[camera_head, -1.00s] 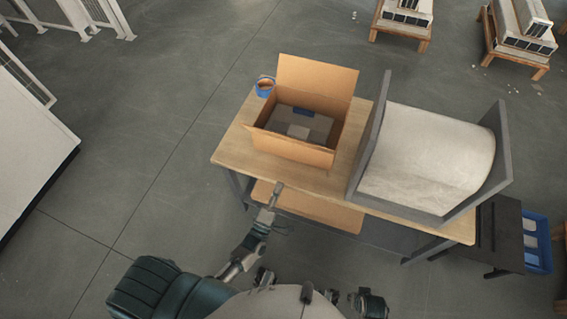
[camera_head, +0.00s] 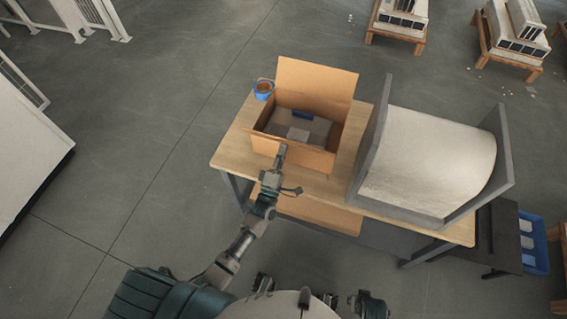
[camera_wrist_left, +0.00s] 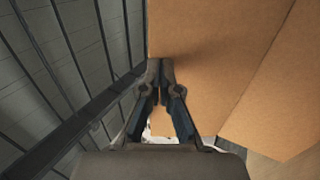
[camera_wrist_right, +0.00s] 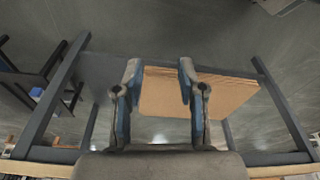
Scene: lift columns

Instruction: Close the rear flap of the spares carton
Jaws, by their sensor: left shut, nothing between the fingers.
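The spares carton (camera_head: 334,133) stands open on the workbench, with grey items and a blue item inside. Its rear flap (camera_head: 315,81) stands up along the far side. My left gripper (camera_head: 283,150) is shut and empty, with its tips at the carton's near side, below the top opening. In the left wrist view, the shut fingers (camera_wrist_left: 160,68) point at a large cardboard face (camera_wrist_left: 215,65); whether they touch it I cannot tell. My right gripper (camera_wrist_right: 160,68) is open and empty, low in front of the bench, with a brown board (camera_wrist_right: 195,95) beyond it.
The workbench (camera_head: 232,148) has a blue cup-like container (camera_head: 264,89) at the carton's far left corner. A grey-sided holder with a pale curved sheet (camera_head: 430,160) stands close to the right of the carton. The floor left of the bench is clear.

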